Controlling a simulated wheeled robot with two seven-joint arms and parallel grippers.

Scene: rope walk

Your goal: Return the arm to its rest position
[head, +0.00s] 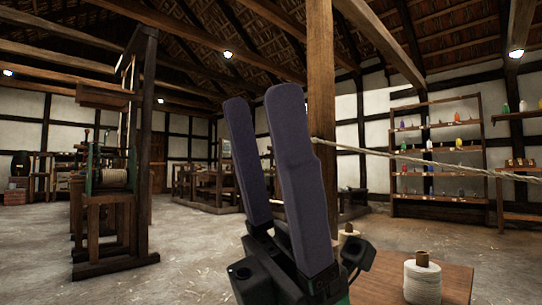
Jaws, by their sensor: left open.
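My left gripper (262,165) stands in the middle foreground of the head view with its two long dark fingers pointing up. The fingers are apart and I see nothing between them. It is raised in front of the wooden post and left of the small table. My right gripper is not in view.
A wooden post (321,100) rises behind the gripper. A rope (430,162) stretches from it to the right edge. A wooden table (455,283) at lower right bears a spool of pale cord (422,282). A wooden machine (112,190) stands left. Shelves (437,160) line the back right.

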